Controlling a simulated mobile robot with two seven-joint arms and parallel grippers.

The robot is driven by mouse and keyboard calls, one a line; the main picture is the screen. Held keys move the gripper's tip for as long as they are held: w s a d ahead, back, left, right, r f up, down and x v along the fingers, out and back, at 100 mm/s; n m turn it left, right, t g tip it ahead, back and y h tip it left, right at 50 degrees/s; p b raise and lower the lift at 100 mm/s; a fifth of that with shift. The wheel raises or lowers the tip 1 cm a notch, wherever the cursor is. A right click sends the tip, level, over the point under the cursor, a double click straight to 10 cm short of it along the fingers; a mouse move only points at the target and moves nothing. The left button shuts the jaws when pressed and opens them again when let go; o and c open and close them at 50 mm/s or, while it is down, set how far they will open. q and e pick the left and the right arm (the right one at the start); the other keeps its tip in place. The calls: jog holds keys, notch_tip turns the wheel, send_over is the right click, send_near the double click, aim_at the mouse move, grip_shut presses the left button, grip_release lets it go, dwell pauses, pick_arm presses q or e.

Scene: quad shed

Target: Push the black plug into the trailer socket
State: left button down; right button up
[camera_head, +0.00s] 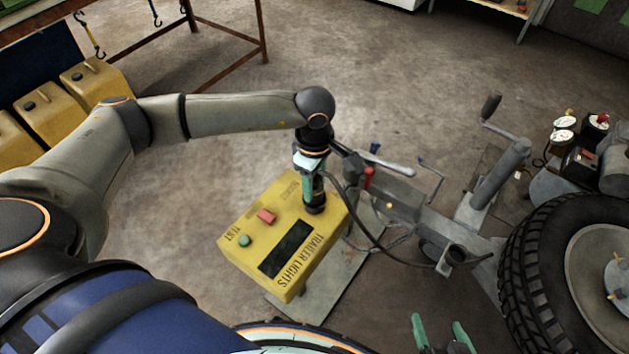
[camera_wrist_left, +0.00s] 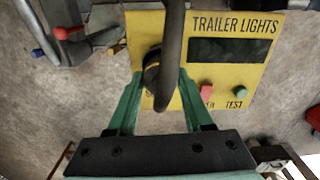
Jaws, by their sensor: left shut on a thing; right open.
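The yellow box (camera_head: 258,222) marked TRAILER LIGHTS stands below my left arm, with a dark display (camera_head: 287,249), a red button (camera_head: 266,216) and a green button (camera_head: 245,240). My left gripper (camera_head: 314,188) is shut on the black plug (camera_head: 316,204), over the box's upper right corner. In the left wrist view the green fingers (camera_wrist_left: 160,100) flank the plug (camera_wrist_left: 152,75), and its thick cable crosses in front. The socket is hidden behind plug and cable; I cannot tell how deep the plug sits. My right gripper (camera_head: 440,332) is open and empty at the bottom edge.
The cable (camera_head: 362,228) loops from the plug to the trailer frame (camera_head: 400,198), which has a crank jack (camera_head: 497,165) and red-handled lever (camera_head: 368,178). A large tyre (camera_head: 545,265) stands at right. Yellow cans (camera_head: 55,105) stand at left.

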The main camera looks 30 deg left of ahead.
pick_arm(q)
jog(key=shift+f+b, duration=0.35)
jog(key=shift+f, duration=0.1)
jog(key=shift+c, duration=1.1)
grip_release()
jog(key=shift+o, duration=0.2)
jog(key=shift+o, duration=0.9)
